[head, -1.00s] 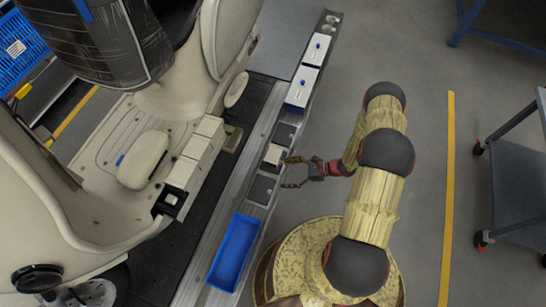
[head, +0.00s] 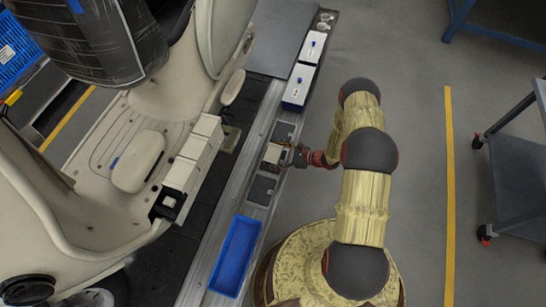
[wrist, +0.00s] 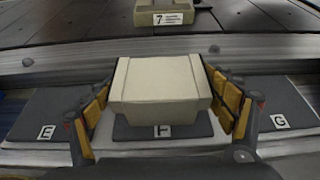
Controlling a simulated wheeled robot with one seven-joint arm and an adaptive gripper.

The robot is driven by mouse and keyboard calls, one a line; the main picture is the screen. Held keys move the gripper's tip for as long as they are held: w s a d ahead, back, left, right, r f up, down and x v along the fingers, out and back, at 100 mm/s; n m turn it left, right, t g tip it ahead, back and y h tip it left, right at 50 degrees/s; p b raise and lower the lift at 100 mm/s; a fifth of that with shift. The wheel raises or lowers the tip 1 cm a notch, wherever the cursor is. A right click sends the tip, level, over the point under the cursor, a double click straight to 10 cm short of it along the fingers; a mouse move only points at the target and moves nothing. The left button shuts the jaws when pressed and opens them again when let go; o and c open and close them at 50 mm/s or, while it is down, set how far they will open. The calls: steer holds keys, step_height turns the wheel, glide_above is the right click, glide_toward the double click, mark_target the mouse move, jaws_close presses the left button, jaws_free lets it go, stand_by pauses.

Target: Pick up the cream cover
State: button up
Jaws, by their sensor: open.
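The cream cover (wrist: 160,88) is a box-like block on a dark pad marked F in the wrist view. It is partly seen on the conveyor-side rail in the head view (head: 272,153). My gripper (wrist: 163,112) is open, with one finger on the left and one on the right of the cover. The fingers are very close to its sides; I cannot tell whether they touch. In the head view my gripper (head: 284,155) reaches the cover from the right and hides part of it.
Dark pads marked E (wrist: 47,132) and G (wrist: 279,121) flank the cover. Along the same rail are a blue tray (head: 214,285) and white boxes with blue knobs (head: 313,46). A large cream vehicle body (head: 95,215) stands left. A cream part labelled 7 (wrist: 167,13) lies beyond.

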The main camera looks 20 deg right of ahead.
steer(key=shift+a, duration=0.1)
steer(key=shift+c, duration=1.1)
steer(key=c, duration=1)
